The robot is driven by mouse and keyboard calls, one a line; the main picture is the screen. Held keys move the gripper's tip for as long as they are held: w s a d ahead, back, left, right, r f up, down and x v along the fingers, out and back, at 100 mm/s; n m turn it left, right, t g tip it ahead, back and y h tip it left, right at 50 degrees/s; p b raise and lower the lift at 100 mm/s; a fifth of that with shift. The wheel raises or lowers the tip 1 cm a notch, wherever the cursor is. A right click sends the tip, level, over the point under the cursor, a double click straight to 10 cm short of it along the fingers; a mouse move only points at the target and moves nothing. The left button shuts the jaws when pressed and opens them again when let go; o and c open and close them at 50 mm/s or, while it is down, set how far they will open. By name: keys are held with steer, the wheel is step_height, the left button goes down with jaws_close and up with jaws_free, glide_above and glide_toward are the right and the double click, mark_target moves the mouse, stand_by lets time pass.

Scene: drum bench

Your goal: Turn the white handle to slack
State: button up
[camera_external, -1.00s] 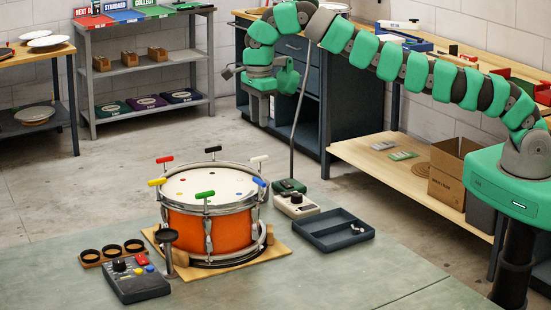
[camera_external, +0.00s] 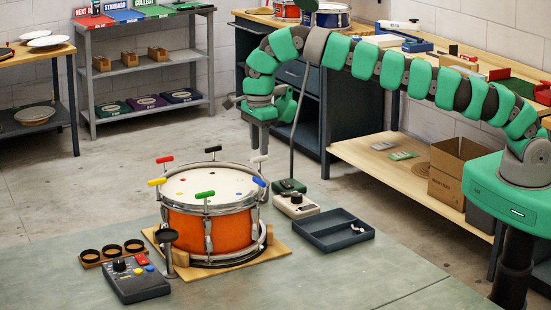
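The orange drum (camera_external: 186,222) stands upright on a wooden board on the floor mat. Coloured handles sit on keys around its rim. The white handle (camera_external: 260,158) is at the back right of the rim and looks roughly level. My gripper (camera_external: 263,146) points down just above the white handle, with its tips close to it. I cannot tell whether they touch it, nor whether the fingers are open or shut at this size.
The blue handle (camera_external: 259,181) and black handle (camera_external: 213,149) flank the white one. Green (camera_external: 205,194), yellow (camera_external: 157,182) and red (camera_external: 165,159) handles are farther round. A dial box (camera_external: 296,207) and grey tray (camera_external: 333,232) lie right of the drum. A control box (camera_external: 136,281) stands front left.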

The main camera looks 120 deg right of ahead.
mark_target(259, 157)
steer(key=shift+f+p, duration=0.5)
steer(key=shift+f, duration=1.75)
jaws_close()
